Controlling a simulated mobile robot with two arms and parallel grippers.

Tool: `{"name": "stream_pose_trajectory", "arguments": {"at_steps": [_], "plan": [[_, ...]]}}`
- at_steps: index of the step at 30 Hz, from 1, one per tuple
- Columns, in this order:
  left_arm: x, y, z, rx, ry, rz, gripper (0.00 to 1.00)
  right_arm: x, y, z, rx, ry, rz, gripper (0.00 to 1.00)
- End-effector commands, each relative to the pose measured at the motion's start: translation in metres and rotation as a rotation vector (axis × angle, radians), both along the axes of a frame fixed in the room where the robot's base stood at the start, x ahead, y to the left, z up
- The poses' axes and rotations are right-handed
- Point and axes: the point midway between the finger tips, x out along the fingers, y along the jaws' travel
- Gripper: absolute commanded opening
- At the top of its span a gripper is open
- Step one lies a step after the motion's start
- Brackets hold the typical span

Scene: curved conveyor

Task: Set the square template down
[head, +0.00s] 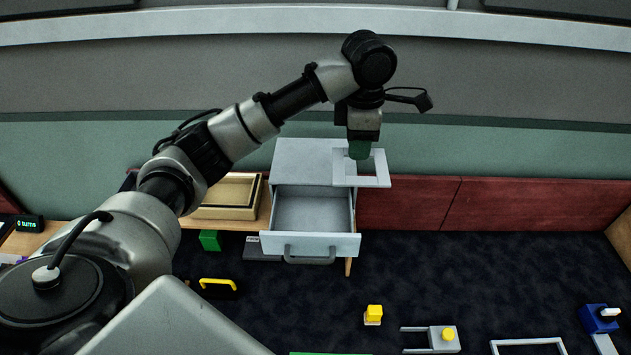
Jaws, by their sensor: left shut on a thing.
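The square template (370,182) is a pale, flat square frame with an open middle. It shows in the head view at the right edge of the small grey cabinet's top (302,157), and part of it reaches past that edge. My left gripper (360,151) comes down from above and is shut on the template at its far side. A green part shows at the fingertips, over the frame's opening. The gripper hides part of the template's far side. I cannot tell whether the template touches the cabinet top. My right gripper is out of view.
The cabinet's drawer (311,245) stands open and looks empty. A wooden tray (227,212) is left of it. A green block (210,240), a yellow handle (217,283), a yellow block (374,312) and a blue block (597,318) are lower down. Red panels (520,205) stand to the right.

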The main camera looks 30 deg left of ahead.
Motion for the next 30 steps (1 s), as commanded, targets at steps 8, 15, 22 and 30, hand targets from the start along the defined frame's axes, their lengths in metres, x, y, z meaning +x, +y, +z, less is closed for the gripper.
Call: {"name": "stream_pose_trajectory", "arguments": {"at_steps": [8, 15, 22, 30], "plan": [[-0.012, 0.065, -0.037, 0.001, 0.004, 0.005, 0.05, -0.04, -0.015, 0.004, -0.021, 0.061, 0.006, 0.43], [-0.016, 0.091, -0.054, 0.001, 0.001, 0.001, 0.05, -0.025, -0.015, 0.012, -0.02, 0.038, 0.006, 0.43], [-0.017, 0.093, -0.081, 0.002, 0.005, -0.001, 0.05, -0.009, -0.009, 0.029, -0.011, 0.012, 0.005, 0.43], [-0.016, 0.092, -0.096, 0.001, -0.001, -0.001, 0.05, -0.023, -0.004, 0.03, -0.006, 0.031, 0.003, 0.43]]}}
